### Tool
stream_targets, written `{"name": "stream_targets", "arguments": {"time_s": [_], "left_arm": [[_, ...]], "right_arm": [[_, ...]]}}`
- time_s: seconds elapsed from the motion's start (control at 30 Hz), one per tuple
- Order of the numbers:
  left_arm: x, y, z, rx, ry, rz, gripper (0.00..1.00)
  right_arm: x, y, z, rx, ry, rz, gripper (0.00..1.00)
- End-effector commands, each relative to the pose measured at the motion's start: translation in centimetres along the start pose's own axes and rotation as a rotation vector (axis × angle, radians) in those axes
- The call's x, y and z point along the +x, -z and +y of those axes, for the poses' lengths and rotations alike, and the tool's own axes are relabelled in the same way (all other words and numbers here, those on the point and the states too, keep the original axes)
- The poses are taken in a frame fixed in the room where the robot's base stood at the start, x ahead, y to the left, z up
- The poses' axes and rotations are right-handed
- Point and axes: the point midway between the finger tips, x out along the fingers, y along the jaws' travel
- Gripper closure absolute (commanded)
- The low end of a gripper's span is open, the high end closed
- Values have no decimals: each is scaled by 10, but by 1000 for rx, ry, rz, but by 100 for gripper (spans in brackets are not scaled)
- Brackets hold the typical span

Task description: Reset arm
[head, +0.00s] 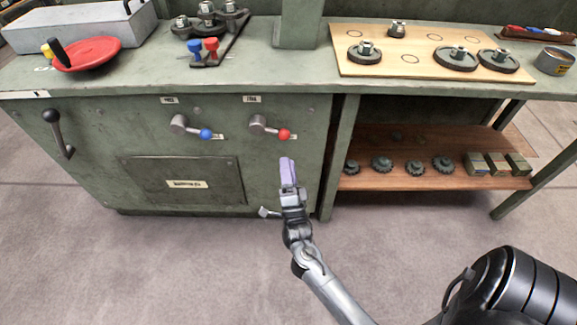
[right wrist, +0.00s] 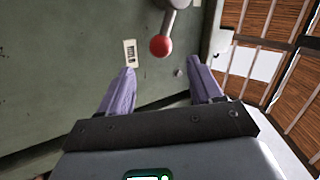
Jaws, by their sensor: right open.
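My right gripper (head: 287,172) hangs in front of the green bench's lower panel, just below the red-knobbed lever (head: 284,134). In the right wrist view its two purple fingers (right wrist: 160,68) are spread apart with nothing between them. The red knob (right wrist: 161,46) shows ahead of the fingertips, roughly between them in the picture; contact is not visible. The blue-knobbed lever (head: 206,134) sits to the left on the same panel. My left gripper is in neither view.
A black-knobbed handle (head: 60,135) is at the panel's left. The bench top (head: 270,75) holds a red dish (head: 88,53) and a wooden board (head: 385,68) with metal parts. A shelf (head: 430,178) with gears and small boxes is at right. The floor in front is clear.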

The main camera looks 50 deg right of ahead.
Motion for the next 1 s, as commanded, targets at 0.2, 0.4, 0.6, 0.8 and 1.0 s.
{"name": "stream_targets", "arguments": {"time_s": [0.2,0.4,0.6,0.8,1.0], "left_arm": [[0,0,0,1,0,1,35],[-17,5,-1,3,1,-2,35],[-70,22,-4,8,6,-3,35],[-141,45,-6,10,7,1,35],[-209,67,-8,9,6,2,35]], "right_arm": [[0,0,0,0,0,0,35],[3,7,-9,-12,-10,-10,35],[11,28,-42,-54,-17,-63,35],[35,52,-118,-66,19,-155,35],[58,52,-188,-117,-69,-354,35]]}}
